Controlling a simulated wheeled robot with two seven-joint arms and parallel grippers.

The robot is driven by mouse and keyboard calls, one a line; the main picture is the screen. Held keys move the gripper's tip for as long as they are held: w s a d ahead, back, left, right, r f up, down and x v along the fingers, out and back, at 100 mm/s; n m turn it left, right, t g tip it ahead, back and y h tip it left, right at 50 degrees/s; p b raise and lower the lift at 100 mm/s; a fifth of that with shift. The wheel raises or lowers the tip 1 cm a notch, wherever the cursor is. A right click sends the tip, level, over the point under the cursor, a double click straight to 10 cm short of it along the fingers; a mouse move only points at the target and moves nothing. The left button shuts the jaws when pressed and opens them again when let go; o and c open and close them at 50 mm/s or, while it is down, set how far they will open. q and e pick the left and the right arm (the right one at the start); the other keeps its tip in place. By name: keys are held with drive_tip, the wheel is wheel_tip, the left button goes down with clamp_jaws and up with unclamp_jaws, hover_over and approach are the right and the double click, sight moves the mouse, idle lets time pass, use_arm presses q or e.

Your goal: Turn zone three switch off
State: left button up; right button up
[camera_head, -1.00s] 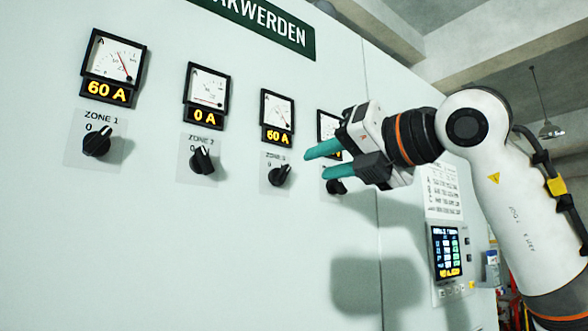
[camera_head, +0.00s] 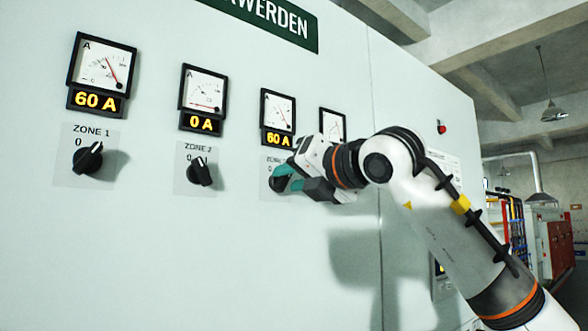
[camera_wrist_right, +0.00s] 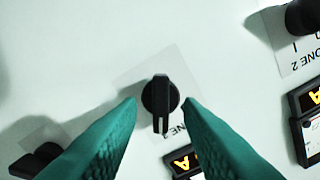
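The zone three switch (camera_wrist_right: 160,103) is a black rotary knob on a pale square plate. In the wrist view its white pointer line points down the picture. In the head view the knob (camera_head: 281,184) is mostly hidden by my right gripper (camera_head: 285,177). The right gripper's teal fingers are open and stand on either side of the knob. In the wrist view a gap shows between each fingertip and the knob. The display (camera_head: 277,139) above it reads 60 A. My left gripper is not in view.
The zone 1 knob (camera_head: 88,158) sits below a 60 A display, and the zone 2 knob (camera_head: 200,171) below a 0 A display. Another meter (camera_head: 333,124) is just right of zone three. Its knob is hidden behind my arm in the head view.

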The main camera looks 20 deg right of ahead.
clamp_jaws()
drive_tip(key=shift+n, duration=0.3)
drive_tip(key=shift+a+n+b, duration=0.1)
drive_tip(key=shift+n+b, duration=0.25)
drive_tip(key=shift+n, duration=0.85)
drive_tip(key=n, duration=0.2)
drive_tip(key=shift+n, duration=0.4)
drive_tip(key=n, duration=0.6)
drive_tip(key=shift+s+a, duration=0.1)
unclamp_jaws()
